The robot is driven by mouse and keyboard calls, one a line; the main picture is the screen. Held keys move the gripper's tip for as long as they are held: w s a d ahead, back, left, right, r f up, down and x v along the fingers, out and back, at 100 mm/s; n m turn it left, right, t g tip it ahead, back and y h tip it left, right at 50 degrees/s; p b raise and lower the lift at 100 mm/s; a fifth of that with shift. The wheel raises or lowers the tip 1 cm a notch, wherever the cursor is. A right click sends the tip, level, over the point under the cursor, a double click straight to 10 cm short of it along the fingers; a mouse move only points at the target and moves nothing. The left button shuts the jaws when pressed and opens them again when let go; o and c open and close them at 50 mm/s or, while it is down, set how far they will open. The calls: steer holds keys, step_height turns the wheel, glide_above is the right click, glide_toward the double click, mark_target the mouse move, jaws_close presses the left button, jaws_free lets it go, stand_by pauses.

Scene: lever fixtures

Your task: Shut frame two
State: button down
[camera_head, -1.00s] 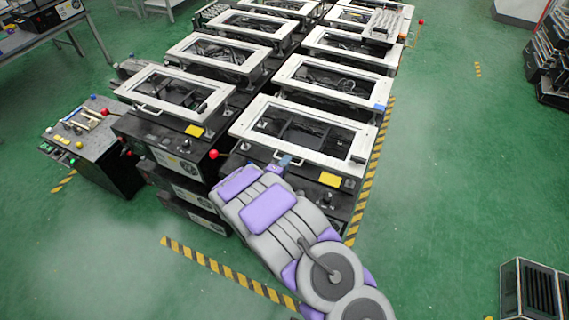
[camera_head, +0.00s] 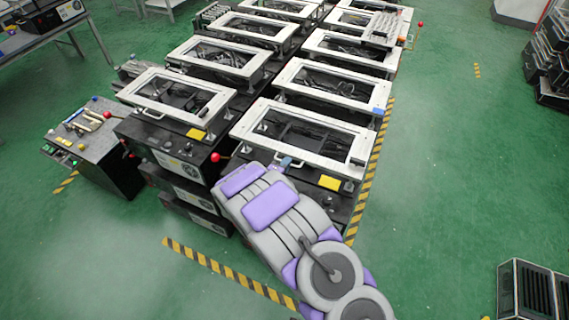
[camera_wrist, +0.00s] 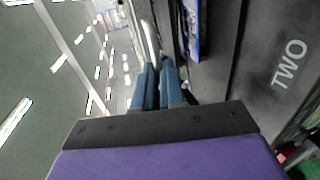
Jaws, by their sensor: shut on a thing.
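The frame two (camera_head: 320,115) is the white rectangular frame at the front right of the fixture block in the head view. It lies over a dark base, and its tilt is hard to tell. The dark panel marked TWO (camera_wrist: 290,64) stands at the right of the wrist view. My gripper (camera_head: 285,162) is at the front edge of this frame. In the wrist view its blue fingers (camera_wrist: 158,72) are closed around the pale handle bar (camera_wrist: 149,38). My arm hides part of the front of the base.
A similar white frame (camera_head: 150,107) stands to the left, with more behind. A red ball knob (camera_head: 215,157) is left of my gripper. A control console (camera_head: 92,135) stands at the far left. Green floor is open to the right, beyond the yellow-black tape (camera_head: 368,180).

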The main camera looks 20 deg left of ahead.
steer(key=shift+r, duration=0.25)
steer(key=c, duration=1.3)
jaws_free()
steer(key=shift+o, duration=0.2)
steer(key=shift+r, duration=0.1)
steer(key=p+v, duration=0.2)
steer(key=v, duration=1.5)
steer(key=shift+s+r, duration=0.1)
steer(key=shift+r, duration=0.05)
